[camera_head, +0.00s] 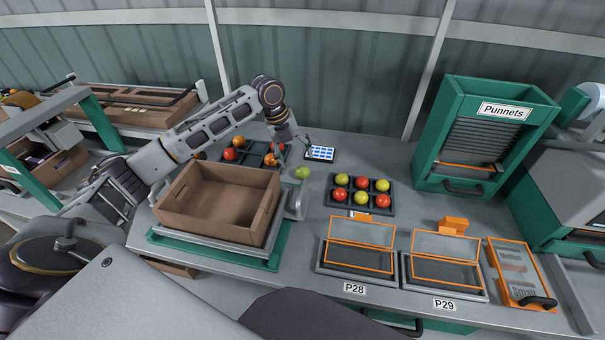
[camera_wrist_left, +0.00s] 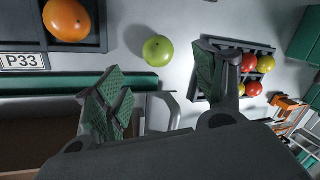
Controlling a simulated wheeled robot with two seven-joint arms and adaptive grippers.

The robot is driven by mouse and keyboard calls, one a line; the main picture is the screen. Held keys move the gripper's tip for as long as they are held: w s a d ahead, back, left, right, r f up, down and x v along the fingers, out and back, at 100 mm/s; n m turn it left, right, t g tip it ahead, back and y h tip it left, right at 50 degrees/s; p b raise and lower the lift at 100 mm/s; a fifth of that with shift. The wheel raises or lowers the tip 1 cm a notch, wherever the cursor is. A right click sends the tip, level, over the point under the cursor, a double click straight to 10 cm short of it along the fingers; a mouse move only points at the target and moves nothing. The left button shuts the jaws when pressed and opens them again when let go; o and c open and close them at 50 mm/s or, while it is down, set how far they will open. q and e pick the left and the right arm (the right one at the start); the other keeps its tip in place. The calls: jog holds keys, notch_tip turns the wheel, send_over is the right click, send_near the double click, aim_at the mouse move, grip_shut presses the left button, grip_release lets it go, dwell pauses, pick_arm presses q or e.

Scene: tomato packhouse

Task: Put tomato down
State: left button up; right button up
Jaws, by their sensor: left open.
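A green tomato (camera_head: 302,172) sits on the bare grey bench between two dark trays, just right of the cardboard box. It also shows in the left wrist view (camera_wrist_left: 158,50), beyond the gap between the fingers and touching neither. My left gripper (camera_head: 290,147) is open and empty, near the tomato and behind it in the head view. Its two green-padded fingers stand wide apart in the left wrist view (camera_wrist_left: 160,85). The left tray (camera_head: 244,147) holds red and orange tomatoes, partly hidden by my arm. The right tray (camera_head: 345,207) holds red and yellow-green tomatoes. My right gripper is out of view.
An open cardboard box (camera_head: 215,213) stands on a green-framed platform at the left. A phone-like device (camera_head: 320,153) lies behind the tomato. Orange-rimmed punnet stations P28 (camera_head: 354,289) and P29 (camera_head: 444,305) sit at the front right. A green Punnets dispenser (camera_head: 480,130) stands behind them.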

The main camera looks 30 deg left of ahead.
aim_at(300, 168)
pick_arm(q)
jog(key=shift+x, duration=1.4)
jog(key=shift+b+x, duration=0.3)
jog(key=shift+x, duration=2.3)
jog(key=shift+w+a, duration=0.1)
jog(key=shift+a, duration=0.1)
jog(key=c, duration=0.9)
